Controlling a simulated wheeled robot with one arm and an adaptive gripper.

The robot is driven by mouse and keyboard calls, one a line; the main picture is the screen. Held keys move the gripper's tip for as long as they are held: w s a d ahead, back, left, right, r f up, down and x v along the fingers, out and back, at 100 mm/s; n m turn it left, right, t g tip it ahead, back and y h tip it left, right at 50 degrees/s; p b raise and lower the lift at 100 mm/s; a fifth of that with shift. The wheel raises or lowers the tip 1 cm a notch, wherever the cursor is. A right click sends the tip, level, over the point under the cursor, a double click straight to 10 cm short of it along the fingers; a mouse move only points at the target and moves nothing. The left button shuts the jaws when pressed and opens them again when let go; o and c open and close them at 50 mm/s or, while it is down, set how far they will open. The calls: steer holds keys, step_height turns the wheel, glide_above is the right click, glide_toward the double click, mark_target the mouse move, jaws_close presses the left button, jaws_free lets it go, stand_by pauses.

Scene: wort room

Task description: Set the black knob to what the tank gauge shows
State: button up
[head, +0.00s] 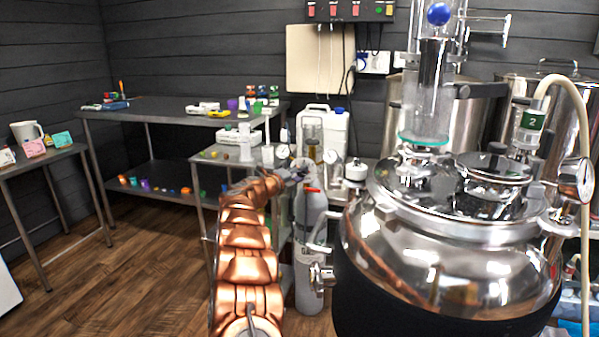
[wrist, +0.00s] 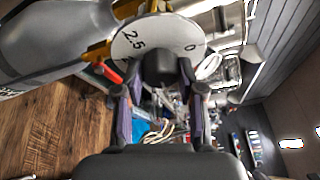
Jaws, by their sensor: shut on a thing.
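The black knob (wrist: 160,68) stands in front of a round white dial (wrist: 130,42) in the wrist view. The dial carries "2.5" at its left and "0" at its right. My gripper (wrist: 160,84) has a finger on either side of the knob and is shut on it. In the head view my gripper (head: 300,172) is beside the top of a grey gas bottle (head: 310,255), and the knob cannot be made out there. A round gauge (head: 585,180) sits at the right of the steel tank (head: 440,265), seen at a slant, with its reading too small to tell.
Two small round gauges, left (head: 283,151) and right (head: 332,157), show near my gripper. The steel tank stands close on the right, with a pale hose (head: 578,110) beside it. Workbenches (head: 165,115) with small items stand behind on the left. Wooden floor (head: 140,255) is open there.

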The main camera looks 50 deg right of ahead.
steer(key=m+t+y, duration=0.1)
steer(key=m, duration=0.2)
steer(key=m+t+y+p, duration=0.1)
steer(key=m+y, duration=0.1)
steer(key=m, duration=0.2)
steer(key=shift+s+r+m+y, duration=0.1)
steer(key=shift+r+m+y, duration=0.1)
steer(key=shift+m+y, duration=0.1)
stand_by(0.5)
steer(key=o, duration=1.1)
steer(key=shift+p, duration=0.3)
steer(key=shift+o, duration=0.2)
